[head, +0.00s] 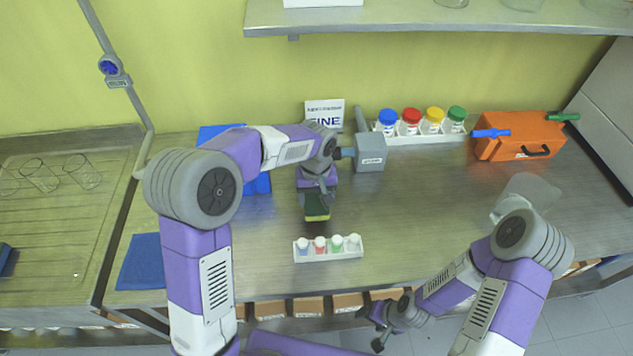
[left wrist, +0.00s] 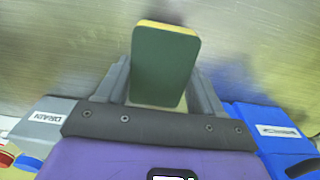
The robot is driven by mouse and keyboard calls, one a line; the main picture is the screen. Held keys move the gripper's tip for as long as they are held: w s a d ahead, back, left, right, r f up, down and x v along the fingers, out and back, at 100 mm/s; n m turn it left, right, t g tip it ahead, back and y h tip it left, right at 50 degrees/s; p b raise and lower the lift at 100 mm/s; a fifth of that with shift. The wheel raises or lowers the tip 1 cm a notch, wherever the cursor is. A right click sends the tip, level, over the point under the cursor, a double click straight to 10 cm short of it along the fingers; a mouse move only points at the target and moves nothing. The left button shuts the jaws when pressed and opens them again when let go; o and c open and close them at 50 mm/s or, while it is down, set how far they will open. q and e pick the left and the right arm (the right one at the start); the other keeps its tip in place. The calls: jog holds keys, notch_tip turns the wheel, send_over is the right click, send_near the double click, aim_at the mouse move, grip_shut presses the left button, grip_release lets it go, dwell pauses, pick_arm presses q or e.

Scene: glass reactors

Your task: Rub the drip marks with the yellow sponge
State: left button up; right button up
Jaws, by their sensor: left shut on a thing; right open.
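The yellow sponge (head: 317,213) has a dark green pad and a yellow layer. My left gripper (head: 315,202) is shut on it over the middle of the metal counter (head: 262,225), behind the small vial rack. In the left wrist view the sponge (left wrist: 165,65) sticks out between the fingers, green face towards the camera and yellow at its far edge. I cannot tell whether it touches the counter. No drip marks can be made out in either view. My right gripper (head: 378,341) is open and empty, low in front of the counter's front edge.
A white rack of small vials (head: 328,255) stands just in front of the sponge. Behind are a grey box (head: 370,154), several colour-capped jars (head: 411,121) and an orange case (head: 519,137). A blue cloth (head: 141,262) lies front left.

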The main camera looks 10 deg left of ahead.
pick_arm(q)
jog(key=shift+r+p, duration=1.35)
jog(key=shift+r, duration=0.65)
jog(key=shift+f, duration=0.1)
